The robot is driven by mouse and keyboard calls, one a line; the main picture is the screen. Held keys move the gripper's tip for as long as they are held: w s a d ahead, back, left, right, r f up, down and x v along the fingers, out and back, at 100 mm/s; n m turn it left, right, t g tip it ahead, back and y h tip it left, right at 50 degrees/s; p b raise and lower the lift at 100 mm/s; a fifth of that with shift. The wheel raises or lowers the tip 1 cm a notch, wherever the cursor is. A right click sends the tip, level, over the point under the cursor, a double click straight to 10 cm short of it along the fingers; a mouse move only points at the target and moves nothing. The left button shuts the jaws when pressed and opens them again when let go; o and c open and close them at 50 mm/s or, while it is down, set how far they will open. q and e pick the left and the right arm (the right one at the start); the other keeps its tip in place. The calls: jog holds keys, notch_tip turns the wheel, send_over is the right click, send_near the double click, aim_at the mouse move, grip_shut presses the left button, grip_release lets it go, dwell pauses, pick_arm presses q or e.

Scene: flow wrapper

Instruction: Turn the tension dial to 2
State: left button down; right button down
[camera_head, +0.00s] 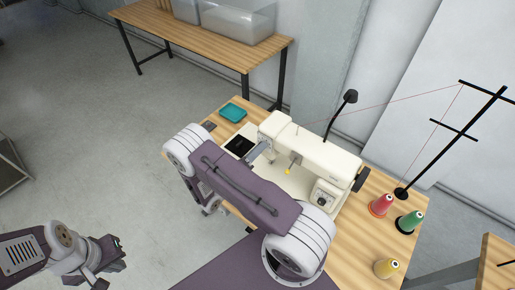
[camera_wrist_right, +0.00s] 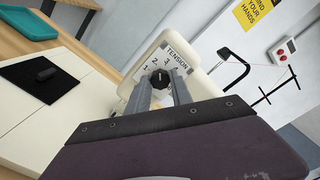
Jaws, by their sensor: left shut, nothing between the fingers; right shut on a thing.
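The cream sewing machine (camera_head: 315,155) stands on a wooden table, and its end face (camera_wrist_right: 150,60) shows in the right wrist view. This face carries a panel (camera_wrist_right: 178,52) lettered TENSION, with printed numbers around the black tension dial (camera_wrist_right: 160,79). My right gripper (camera_wrist_right: 161,88) is shut on the dial, a finger on either side. The dial's exact setting is too small to read. In the head view my right gripper (camera_head: 260,152) is at the machine's left end, where the dial is hidden. My left gripper (camera_head: 113,258) is shut and empty, low at the left, away from the table.
A teal tray (camera_head: 233,113) lies behind the machine's left end. Red (camera_head: 381,205), green (camera_head: 410,221) and yellow (camera_head: 386,268) thread cones stand at the table's right. A thread stand (camera_head: 450,140) rises there. Another dial (camera_head: 323,198) is on the machine's front. Open floor lies left.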

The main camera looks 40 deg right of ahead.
jog(key=shift+n, duration=1.3)
jog(key=shift+p, duration=0.3)
jog(key=c, duration=1.1)
grip_release()
jog(key=shift+c, duration=0.2)
jog(key=b+v, duration=0.2)
jog(key=v, duration=0.7)
